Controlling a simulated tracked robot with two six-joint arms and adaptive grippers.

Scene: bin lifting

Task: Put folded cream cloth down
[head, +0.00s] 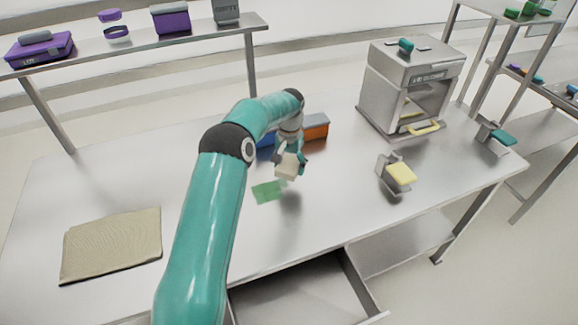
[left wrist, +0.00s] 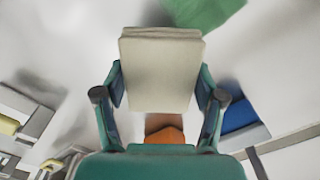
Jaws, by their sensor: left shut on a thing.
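The folded cream cloth (head: 287,166) is a small layered block in the middle of the head view. My left gripper (head: 291,160) is shut on it and holds it above the steel table (head: 330,215), with a shadow below. In the left wrist view the cloth (left wrist: 160,72) sits between the two fingers of the left gripper (left wrist: 160,90). A flat green piece (head: 268,191) lies on the table just left of and below the held cloth; it also shows at the top of the left wrist view (left wrist: 205,10). My right gripper is not in view.
A blue (head: 266,140) and orange (head: 316,127) bin stand behind the gripper, partly hidden by my arm. A larger tan cloth (head: 112,244) lies at left. A holder with a yellow pad (head: 401,174) and a grey machine (head: 410,85) stand at right. The table's front middle is clear.

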